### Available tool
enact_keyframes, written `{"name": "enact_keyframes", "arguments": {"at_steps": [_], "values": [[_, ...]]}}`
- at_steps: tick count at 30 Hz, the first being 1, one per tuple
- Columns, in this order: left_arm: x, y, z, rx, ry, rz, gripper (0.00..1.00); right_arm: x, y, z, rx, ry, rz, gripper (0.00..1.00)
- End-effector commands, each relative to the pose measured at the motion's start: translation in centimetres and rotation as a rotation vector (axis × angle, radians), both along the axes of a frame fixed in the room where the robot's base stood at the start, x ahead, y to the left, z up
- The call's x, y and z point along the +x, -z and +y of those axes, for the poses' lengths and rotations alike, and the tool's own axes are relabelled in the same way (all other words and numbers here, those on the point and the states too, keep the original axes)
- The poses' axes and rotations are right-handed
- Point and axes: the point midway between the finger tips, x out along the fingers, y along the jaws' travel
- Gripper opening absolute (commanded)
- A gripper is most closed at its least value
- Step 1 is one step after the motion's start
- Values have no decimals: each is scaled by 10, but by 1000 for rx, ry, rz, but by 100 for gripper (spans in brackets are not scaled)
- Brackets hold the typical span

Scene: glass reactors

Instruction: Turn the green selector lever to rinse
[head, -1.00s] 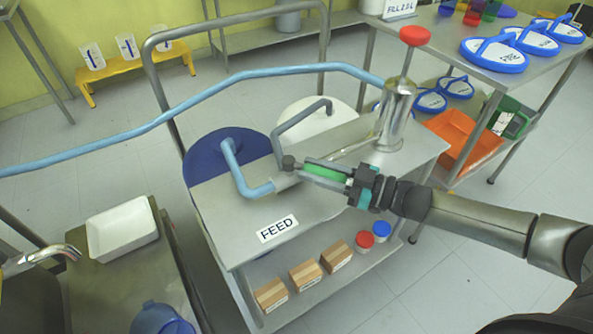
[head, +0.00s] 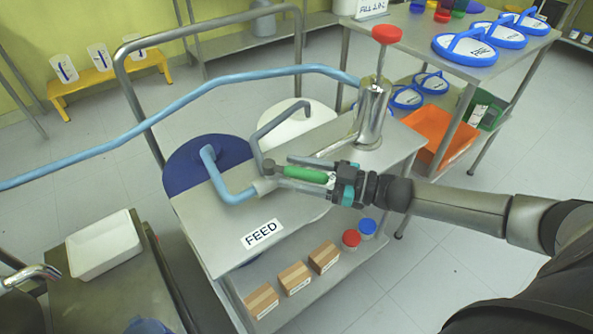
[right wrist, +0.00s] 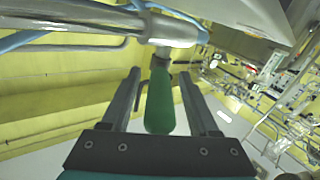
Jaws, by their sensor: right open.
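The green selector lever (head: 304,174) sits on the metal valve fitting (head: 266,184) on top of the steel cart, where the blue pipe and the grey pipe meet. In the head view it points right, toward my gripper. My right gripper (head: 306,175) is open, with one finger on each side of the lever. In the right wrist view the green lever (right wrist: 161,100) hangs from the metal pipe (right wrist: 130,25) between the two open fingers (right wrist: 160,100), with gaps at both sides. No rinse label is legible.
The cart top (head: 215,220) carries a FEED label (head: 262,234) and a steel cylinder with a red knob (head: 387,34). A blue disc (head: 190,178) and a white disc (head: 300,122) stand behind. A white tray (head: 104,245) is at left. Boxes (head: 294,278) are on the lower shelf.

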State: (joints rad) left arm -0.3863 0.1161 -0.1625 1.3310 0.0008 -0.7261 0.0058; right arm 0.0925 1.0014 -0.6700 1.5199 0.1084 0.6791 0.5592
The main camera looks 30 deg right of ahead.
Motion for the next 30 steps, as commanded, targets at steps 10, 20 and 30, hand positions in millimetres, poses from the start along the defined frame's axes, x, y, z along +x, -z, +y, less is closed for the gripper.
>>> {"name": "enact_keyframes", "arguments": {"at_steps": [10, 20, 30], "values": [[1, -2, -1, -2, 0, -6, 0, -3, 0, -3, -1, 1, 2, 61], [-15, 16, 15, 15, 4, -1, 0, -38, -1, -41, -4, 2, 6, 61], [-39, 30, 32, 30, 4, 2, 0, -85, -1, -92, -3, 3, 4, 61]]}}
